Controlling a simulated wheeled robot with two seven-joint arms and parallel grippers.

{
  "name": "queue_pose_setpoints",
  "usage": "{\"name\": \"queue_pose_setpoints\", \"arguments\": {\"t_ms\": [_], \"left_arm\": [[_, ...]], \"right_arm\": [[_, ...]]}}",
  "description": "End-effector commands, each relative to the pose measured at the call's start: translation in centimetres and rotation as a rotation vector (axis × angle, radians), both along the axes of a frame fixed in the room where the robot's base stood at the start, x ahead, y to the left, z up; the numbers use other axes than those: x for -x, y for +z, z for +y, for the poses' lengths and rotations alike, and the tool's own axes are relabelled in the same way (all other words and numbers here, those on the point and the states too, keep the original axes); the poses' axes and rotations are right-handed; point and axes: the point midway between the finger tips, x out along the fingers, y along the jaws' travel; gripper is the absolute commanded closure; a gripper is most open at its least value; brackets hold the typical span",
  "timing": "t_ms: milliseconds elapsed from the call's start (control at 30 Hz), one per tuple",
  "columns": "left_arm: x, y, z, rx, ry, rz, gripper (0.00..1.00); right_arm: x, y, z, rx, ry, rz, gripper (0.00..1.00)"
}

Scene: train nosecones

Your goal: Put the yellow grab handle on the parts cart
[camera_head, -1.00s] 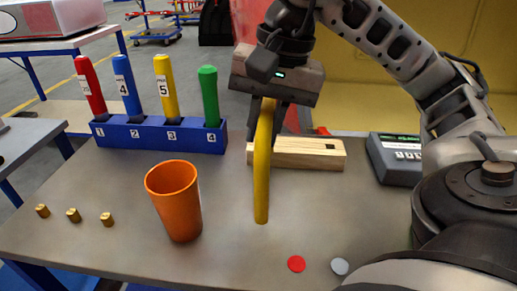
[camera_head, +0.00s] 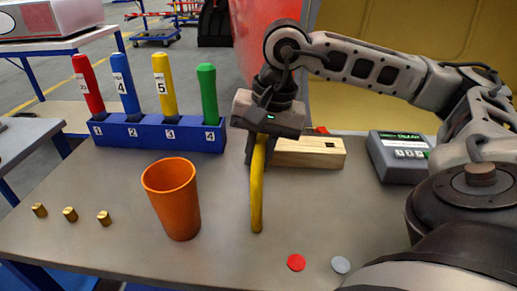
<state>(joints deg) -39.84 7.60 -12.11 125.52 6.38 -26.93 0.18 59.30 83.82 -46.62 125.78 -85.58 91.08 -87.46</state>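The yellow grab handle (camera_head: 257,195) is a long, slightly curved bar hanging almost upright above the workbench (camera_head: 225,245). My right gripper (camera_head: 259,150) comes in from the right and is shut on the handle's upper end. The handle's lower end is close to the bench top; I cannot tell whether it touches. My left gripper is not in view. I cannot tell for certain which thing is the parts cart; a red and blue wheeled cart (camera_head: 153,37) stands far back.
An orange cup (camera_head: 172,198) stands left of the handle. A blue rack (camera_head: 158,134) holds several coloured cylinders behind it. A wooden block (camera_head: 310,153) and grey device (camera_head: 400,157) are at the back right. Red (camera_head: 296,262) and grey (camera_head: 340,265) discs lie in front.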

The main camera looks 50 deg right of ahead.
Motion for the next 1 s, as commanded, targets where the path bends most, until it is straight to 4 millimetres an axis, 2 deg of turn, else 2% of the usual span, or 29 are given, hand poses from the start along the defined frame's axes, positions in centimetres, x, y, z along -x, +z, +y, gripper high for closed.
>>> {"name": "queue_pose_setpoints", "arguments": {"t_ms": [100, 133, 200, 467, 633, 767, 1000], "left_arm": [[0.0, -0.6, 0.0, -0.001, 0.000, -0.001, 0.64], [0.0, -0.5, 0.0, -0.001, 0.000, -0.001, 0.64], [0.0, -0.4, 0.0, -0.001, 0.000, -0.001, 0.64], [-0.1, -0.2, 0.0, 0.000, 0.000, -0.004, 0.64], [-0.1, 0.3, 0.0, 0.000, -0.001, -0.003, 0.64], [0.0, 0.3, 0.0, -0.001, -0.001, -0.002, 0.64], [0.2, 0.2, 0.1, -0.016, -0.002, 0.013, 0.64]], "right_arm": [[0.0, -0.5, 0.0, -0.001, 0.000, -0.002, 1.00], [0.0, -0.5, 0.0, -0.001, 0.000, 0.001, 0.79], [0.0, -0.3, 0.0, -0.001, 0.000, 0.001, 0.60], [0.0, -0.3, 0.0, 0.000, 0.000, 0.000, 0.60], [0.0, 0.8, -0.1, 0.000, 0.000, -0.004, 0.60], [0.3, 3.1, -0.3, -0.001, -0.001, -0.006, 0.60], [1.1, 8.4, -0.9, -0.002, 0.000, -0.006, 0.60]]}}
